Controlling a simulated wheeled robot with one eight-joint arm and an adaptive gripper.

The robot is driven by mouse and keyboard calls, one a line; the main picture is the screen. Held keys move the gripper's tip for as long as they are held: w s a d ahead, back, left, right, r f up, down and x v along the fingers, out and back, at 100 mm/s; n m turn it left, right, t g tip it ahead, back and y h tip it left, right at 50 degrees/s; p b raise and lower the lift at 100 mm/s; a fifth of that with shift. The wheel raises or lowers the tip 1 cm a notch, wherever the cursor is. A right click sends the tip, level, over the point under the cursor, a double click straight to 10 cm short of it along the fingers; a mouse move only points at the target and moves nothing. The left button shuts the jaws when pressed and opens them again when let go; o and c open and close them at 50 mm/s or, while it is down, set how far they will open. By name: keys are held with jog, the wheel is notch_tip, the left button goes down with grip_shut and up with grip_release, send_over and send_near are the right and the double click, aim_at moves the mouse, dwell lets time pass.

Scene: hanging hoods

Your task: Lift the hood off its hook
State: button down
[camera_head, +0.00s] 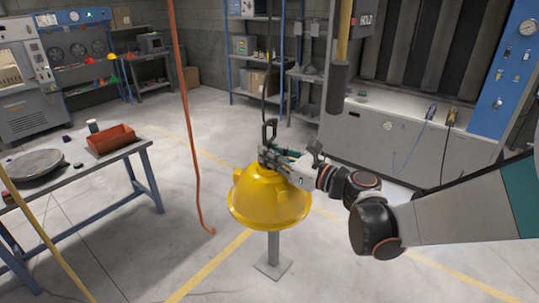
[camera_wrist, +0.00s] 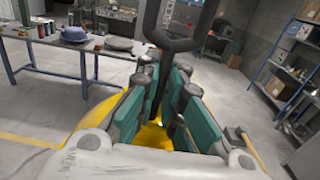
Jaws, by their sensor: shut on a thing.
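The yellow dome-shaped hood (camera_head: 268,200) hangs upright in the middle of the head view, below a black hook (camera_head: 269,130) on a thin dark line. My gripper (camera_head: 278,158) is at the top of the hood, coming in from the right. In the wrist view, my gripper (camera_wrist: 163,85) has its teal pads on both sides of a dark upright piece at the hood's top and is shut on it. The hood's yellow shell (camera_wrist: 150,135) shows below and between the fingers. The curved hook (camera_wrist: 178,42) rises just beyond the fingertips. Whether hood and hook still touch is hidden.
A grey post with a floor plate (camera_head: 272,265) stands below the hood. An orange hose (camera_head: 187,120) hangs to the left. A workbench (camera_head: 70,175) with a red tray (camera_head: 112,139) stands at left. A dark hanging cylinder (camera_head: 338,88) is above right. Open floor surrounds the post.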

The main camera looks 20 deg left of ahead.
aim_at(271, 142)
jog(key=shift+r, duration=0.1)
jog(key=shift+r+p, duration=0.85)
jog(key=shift+r, duration=0.6)
jog(key=shift+d, duration=0.15)
jog(key=shift+b+v, duration=0.3)
jog(key=shift+v, duration=1.35)
jog(key=v, duration=1)
jog(key=shift+r, duration=0.15)
